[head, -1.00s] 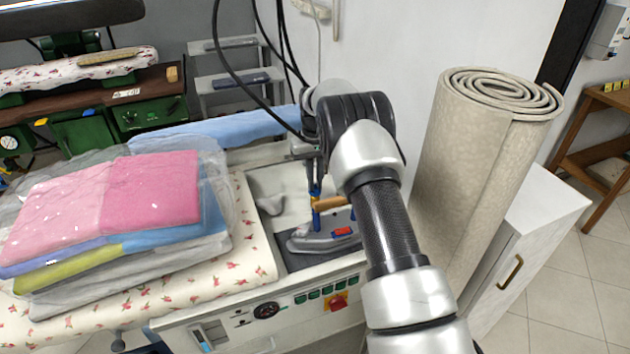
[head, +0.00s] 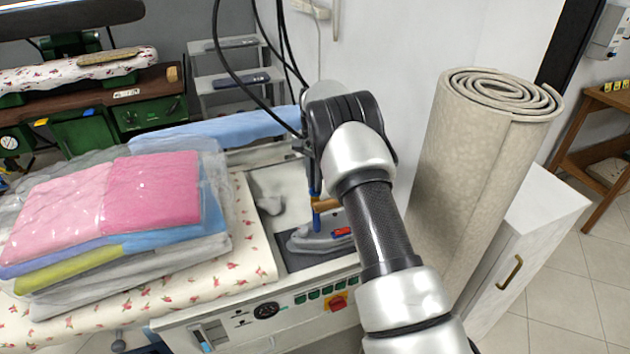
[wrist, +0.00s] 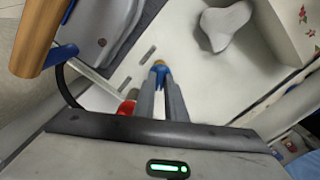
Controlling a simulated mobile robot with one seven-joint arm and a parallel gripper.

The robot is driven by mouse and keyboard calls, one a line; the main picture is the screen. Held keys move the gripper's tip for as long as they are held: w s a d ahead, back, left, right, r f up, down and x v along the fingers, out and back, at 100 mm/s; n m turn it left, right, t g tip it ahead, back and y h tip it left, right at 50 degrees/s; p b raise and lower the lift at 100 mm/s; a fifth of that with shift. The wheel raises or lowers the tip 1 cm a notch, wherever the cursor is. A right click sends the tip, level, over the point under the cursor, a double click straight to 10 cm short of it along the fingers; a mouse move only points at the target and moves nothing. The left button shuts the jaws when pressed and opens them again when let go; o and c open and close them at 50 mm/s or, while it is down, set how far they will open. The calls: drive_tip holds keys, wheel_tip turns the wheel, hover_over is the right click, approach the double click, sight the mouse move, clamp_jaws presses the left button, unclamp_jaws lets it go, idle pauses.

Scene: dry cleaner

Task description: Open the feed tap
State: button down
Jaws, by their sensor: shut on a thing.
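My gripper (wrist: 160,88) points down over the pale top of the ironing unit (head: 285,187). A red part (wrist: 127,107) shows beside the fingers in the wrist view.
An iron (head: 322,243) with a wooden handle (wrist: 38,38) rests close beside the gripper. Bagged folded laundry (head: 150,190) lies on the floral board at left. A rolled carpet (head: 480,170) stands right of my arm. A crumpled pale cloth (wrist: 225,24) lies nearby.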

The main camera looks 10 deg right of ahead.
drive_tip(key=m, duration=0.6)
drive_tip(key=shift+m, duration=0.4)
idle(0.3)
drive_tip(key=c, duration=1.8)
unclamp_jaws()
drive_tip(key=shift+r, duration=0.1)
wheel_tip(320, 180, up, 17)
drive_tip(key=p, duration=0.1)
drive_tip(key=shift+r, duration=0.15)
